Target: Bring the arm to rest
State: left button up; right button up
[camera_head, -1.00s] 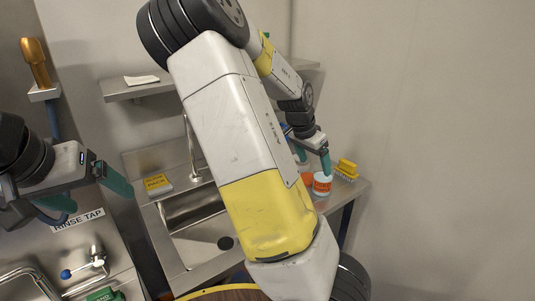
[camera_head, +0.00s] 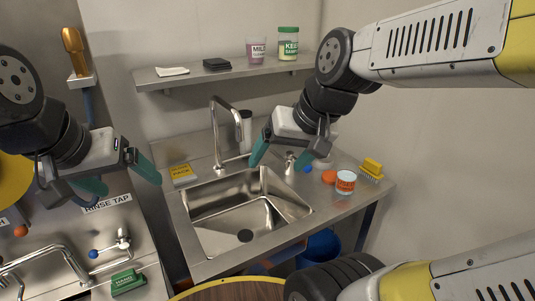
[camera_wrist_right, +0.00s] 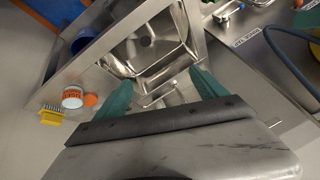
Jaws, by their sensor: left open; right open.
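My right gripper (camera_head: 287,155) hangs over the right part of the sink counter in the head view, its two teal fingers spread apart with nothing between them. In the right wrist view the same open fingers (camera_wrist_right: 165,95) frame the steel sink (camera_wrist_right: 148,45). My left gripper (camera_head: 128,172) is at the left, in front of the wall and above the rinse tap side, with its teal fingers apart and empty. My right arm comes in from the upper right of the head view.
The sink (camera_head: 240,210) has a tall faucet (camera_head: 216,130). A white jar (camera_head: 345,182), an orange lid (camera_head: 328,177) and a yellow brush (camera_head: 371,168) stand on the counter's right. A shelf (camera_head: 200,77) above holds two jars. A blue bin (camera_head: 318,247) is below.

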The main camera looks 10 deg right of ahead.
jog(key=shift+s+a+r+n+t+h, duration=0.2)
jog(key=shift+s+r+n, duration=0.1)
jog(key=shift+s, duration=0.25)
jog(key=shift+s+a+r+n+t+h, duration=0.1)
jog(key=shift+s+r+n+t+h, duration=0.15)
jog(key=shift+s, duration=0.25)
dwell(0.4)
